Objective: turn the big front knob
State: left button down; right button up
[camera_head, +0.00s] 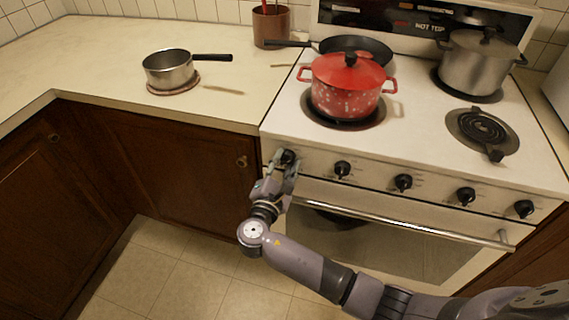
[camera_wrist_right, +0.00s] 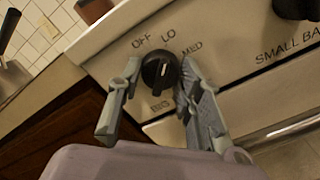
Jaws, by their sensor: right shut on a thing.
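The big front knob (camera_head: 288,156) is the black knob at the far left of the white stove's front panel. In the right wrist view the knob (camera_wrist_right: 159,72) sits above the partly hidden word "BIG", with "OFF", "LO" and "MED" around its upper side. A short pale mark shows on its face. My right gripper (camera_head: 279,166) is at this knob, and its fingers (camera_wrist_right: 160,80) stand on either side of it, shut on it. The left gripper is not in view.
Several more black knobs, the nearest one (camera_head: 342,169), line the panel to the right. The oven handle (camera_head: 400,212) runs below. A red pot (camera_head: 345,88), a frying pan (camera_head: 372,46) and a steel pot (camera_head: 478,66) stand on the stove. A saucepan (camera_head: 168,70) sits on the counter.

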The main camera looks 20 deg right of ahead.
jog(key=shift+f, duration=0.1)
jog(key=o, duration=1.2)
jog(key=shift+s, duration=0.1)
jog(key=v, duration=1.2)
